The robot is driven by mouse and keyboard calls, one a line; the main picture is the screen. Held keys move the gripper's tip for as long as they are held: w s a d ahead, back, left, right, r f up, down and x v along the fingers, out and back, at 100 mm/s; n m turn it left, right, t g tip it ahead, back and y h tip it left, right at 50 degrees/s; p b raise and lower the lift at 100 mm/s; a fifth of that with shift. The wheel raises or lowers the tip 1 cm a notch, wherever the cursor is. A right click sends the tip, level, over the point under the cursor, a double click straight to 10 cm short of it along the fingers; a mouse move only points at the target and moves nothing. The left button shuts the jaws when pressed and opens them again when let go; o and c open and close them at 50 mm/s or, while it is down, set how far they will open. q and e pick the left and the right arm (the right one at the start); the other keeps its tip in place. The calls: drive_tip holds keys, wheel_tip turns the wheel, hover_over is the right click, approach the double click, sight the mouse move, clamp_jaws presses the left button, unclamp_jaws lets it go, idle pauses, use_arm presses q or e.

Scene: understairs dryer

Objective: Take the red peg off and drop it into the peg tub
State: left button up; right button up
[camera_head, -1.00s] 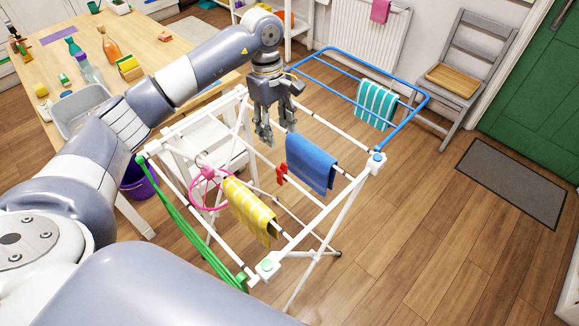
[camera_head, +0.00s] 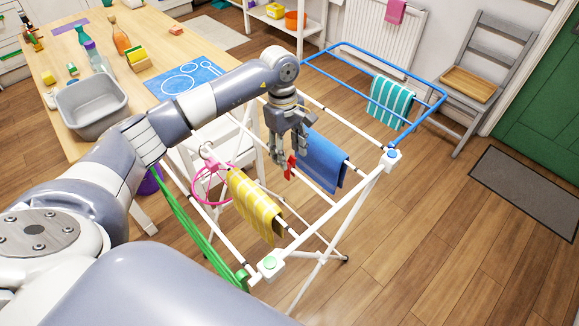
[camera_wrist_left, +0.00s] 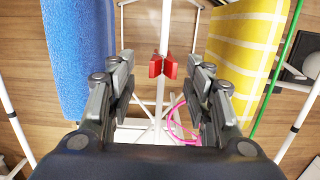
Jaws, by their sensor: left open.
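The red peg (camera_head: 291,168) sits on a white rail of the drying rack, between the blue towel (camera_head: 322,160) and the yellow checked cloth (camera_head: 255,204). My left gripper (camera_head: 288,158) is open and points down just above and beside the peg. In the left wrist view, the red peg (camera_wrist_left: 163,66) shows ahead of the gap between the two open fingers (camera_wrist_left: 160,82), on the white rail, with nothing between the fingers. I cannot tell which container is the peg tub. My right gripper is not in view.
A grey basin (camera_head: 92,128) stands on the wooden table. A purple bucket (camera_head: 150,183) is partly hidden.

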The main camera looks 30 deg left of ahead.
sight(290, 166)
use_arm(q)
drive_tip(key=f+p, duration=0.1)
drive_tip(key=f, duration=0.2)
drive_tip(key=f+p, duration=0.1)
drive_tip(key=shift+s+d+f+p, duration=0.2)
drive_tip(key=shift+s+f+p, duration=0.1)
drive_tip(key=shift+p, duration=0.05)
drive_tip(key=shift+f, duration=0.5)
drive_tip(key=c, duration=0.8)
